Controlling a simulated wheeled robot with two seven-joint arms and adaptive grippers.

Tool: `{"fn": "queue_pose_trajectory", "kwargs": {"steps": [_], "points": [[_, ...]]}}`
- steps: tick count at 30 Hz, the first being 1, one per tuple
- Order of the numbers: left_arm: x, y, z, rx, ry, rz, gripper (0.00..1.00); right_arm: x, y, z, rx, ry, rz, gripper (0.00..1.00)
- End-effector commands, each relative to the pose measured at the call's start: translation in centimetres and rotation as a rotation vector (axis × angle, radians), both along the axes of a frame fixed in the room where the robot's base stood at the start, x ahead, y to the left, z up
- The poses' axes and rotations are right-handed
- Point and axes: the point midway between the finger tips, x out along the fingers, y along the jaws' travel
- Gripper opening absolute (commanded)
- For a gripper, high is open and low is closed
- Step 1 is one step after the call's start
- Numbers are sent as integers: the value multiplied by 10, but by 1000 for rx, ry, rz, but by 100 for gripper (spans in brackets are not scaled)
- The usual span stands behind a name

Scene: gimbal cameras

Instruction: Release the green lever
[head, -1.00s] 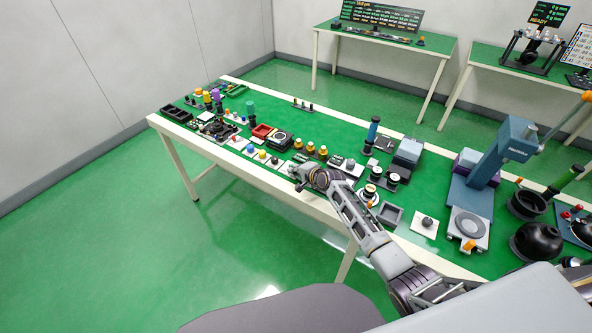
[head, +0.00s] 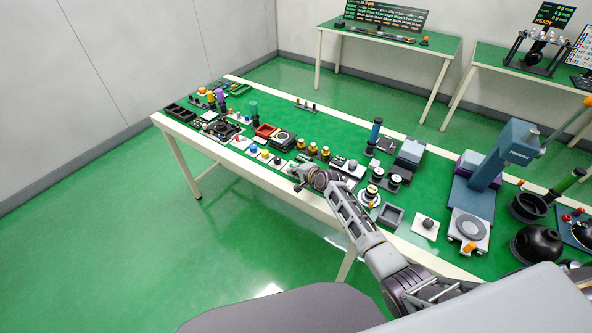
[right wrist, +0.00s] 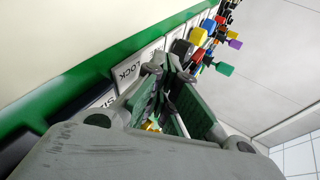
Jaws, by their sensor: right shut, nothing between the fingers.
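A green-topped upright piece (head: 254,107) stands in the left half of the bench in the head view. A green knob (right wrist: 224,68) shows among coloured knobs in the right wrist view. I cannot tell for sure which is the green lever, or its position. My right gripper (head: 297,176) is over the bench's near edge, shut and empty, well apart from the green-topped piece. In the right wrist view its fingertips (right wrist: 169,70) are close to a white plate marked LOCK (right wrist: 126,72); contact cannot be told. My left gripper is out of view.
The bench (head: 335,128) is crowded along its near side. Coloured buttons (head: 264,154) lie left of my gripper, and yellow-topped pieces (head: 313,148) stand behind it. A blue-grey press (head: 500,150) stands at the right. The bench's far middle strip is mostly clear.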

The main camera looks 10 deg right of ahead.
Motion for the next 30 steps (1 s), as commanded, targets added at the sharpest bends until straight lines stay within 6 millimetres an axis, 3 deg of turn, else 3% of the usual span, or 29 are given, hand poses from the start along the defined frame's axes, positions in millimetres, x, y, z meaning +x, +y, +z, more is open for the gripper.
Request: {"fn": "queue_pose_trajectory", "kwargs": {"steps": [15,30], "points": [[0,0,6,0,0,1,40,4,8,0,0,1,0,0],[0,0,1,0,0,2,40,9,-3,-1,-1,1,0,0]]}}
